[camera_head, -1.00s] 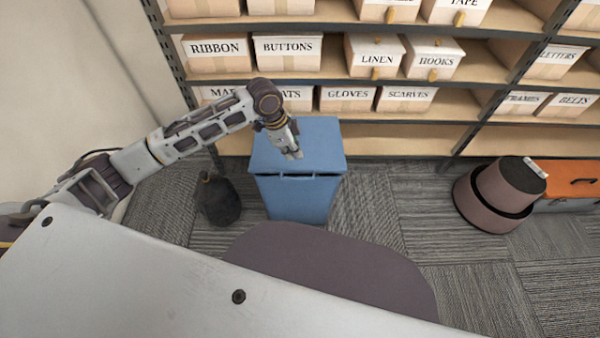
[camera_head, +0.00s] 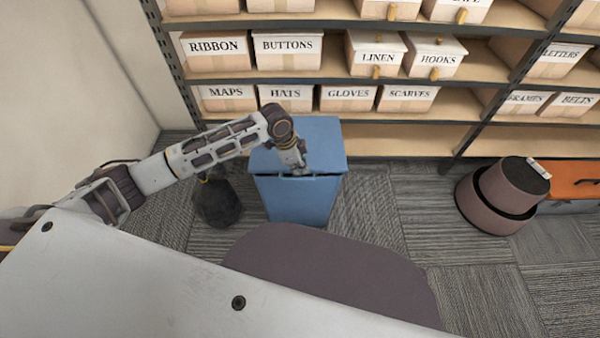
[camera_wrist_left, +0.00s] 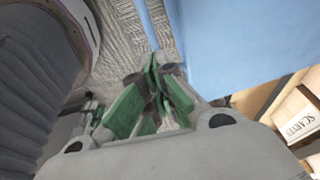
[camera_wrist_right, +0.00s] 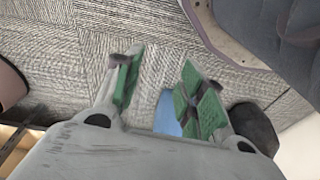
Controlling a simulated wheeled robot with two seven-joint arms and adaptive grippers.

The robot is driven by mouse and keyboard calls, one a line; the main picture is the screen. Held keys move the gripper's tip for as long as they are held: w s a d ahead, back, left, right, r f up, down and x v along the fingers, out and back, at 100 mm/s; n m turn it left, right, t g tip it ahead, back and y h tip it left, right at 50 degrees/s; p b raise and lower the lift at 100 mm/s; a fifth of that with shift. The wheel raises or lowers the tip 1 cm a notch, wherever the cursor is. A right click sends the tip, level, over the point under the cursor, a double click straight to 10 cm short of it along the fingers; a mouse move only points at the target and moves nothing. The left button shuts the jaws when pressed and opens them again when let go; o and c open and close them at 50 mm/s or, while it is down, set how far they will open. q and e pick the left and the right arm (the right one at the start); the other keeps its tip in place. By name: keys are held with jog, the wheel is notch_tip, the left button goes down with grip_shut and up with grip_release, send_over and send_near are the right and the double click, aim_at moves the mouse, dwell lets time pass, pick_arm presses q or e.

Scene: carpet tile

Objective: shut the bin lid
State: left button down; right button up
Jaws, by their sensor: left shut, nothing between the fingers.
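The blue bin (camera_head: 298,205) stands on the carpet in front of the shelves. Its blue lid (camera_head: 322,145) lies over the top, with a narrow dark gap at the front edge. My left gripper (camera_head: 299,171) is shut and empty at the lid's front edge; whether it touches is unclear. In the left wrist view its fingertips (camera_wrist_left: 155,65) are together beside a large blue surface (camera_wrist_left: 250,45) of the bin. My right gripper (camera_wrist_right: 160,78) is out of the head view; its own wrist view shows its fingers apart and empty, with a bit of blue between them.
A dark bag-like object (camera_head: 217,202) stands left of the bin. Shelves with labelled boxes (camera_head: 287,50) rise behind. A round mauve container (camera_head: 503,195) and an orange-topped case (camera_head: 572,182) are at right. Carpet right of the bin is clear.

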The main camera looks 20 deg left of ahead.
pick_arm(q)
jog(key=shift+f, duration=0.4)
jog(key=shift+w+f+b, duration=0.1)
jog(key=shift+f+b, duration=0.25)
jog(key=shift+f, duration=0.5)
pick_arm(e)
jog(key=shift+w+a+r, duration=0.1)
jog(key=shift+a+r, duration=0.05)
jog(key=shift+r, duration=0.55)
